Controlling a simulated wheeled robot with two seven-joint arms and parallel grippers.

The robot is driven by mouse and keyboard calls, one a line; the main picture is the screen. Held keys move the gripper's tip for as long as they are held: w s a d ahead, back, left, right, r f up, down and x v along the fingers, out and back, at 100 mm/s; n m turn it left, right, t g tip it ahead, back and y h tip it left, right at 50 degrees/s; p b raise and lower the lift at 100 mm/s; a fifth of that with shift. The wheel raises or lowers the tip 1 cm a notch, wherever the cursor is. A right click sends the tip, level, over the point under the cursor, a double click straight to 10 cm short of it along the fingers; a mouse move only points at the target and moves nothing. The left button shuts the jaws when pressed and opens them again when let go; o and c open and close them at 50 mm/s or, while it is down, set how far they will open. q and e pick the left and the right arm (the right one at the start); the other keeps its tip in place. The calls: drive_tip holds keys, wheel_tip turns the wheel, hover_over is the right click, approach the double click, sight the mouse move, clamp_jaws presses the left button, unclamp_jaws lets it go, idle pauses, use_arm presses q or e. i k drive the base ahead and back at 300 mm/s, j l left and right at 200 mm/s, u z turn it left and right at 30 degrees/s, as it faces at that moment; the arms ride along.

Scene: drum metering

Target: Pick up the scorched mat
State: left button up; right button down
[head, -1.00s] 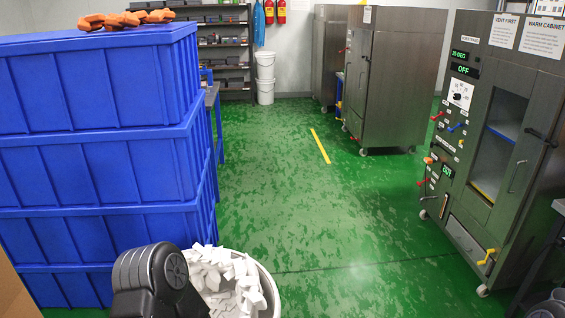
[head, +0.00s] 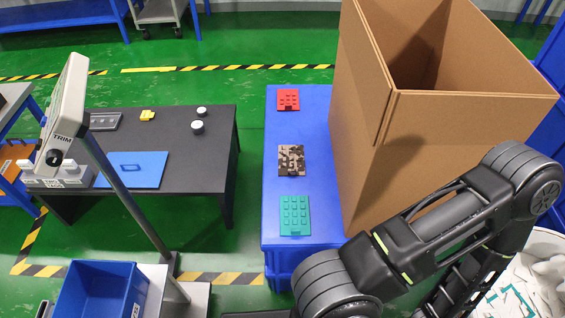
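A dark, mottled brown-and-grey mat (head: 291,160), which looks like the scorched one, lies flat on a blue table-like surface (head: 277,225). A red mat (head: 289,100) lies farther back on the same surface, and a teal mat (head: 295,215) lies nearer. The three mats are apart from each other. One of my black arms shows at the lower right, below the cardboard box. Neither of my grippers can be made out.
A tall open cardboard box (head: 440,130) stands right of the mats. At left, a black table (head: 205,150) holds a blue sheet (head: 135,169) and small items. A post-mounted TRIM unit (head: 65,120) and blue bin (head: 98,293) stand nearer. A white bin with scraps (head: 535,285) stands lower right.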

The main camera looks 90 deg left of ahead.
sight(291, 161)
drive_tip(key=u, duration=2.8)
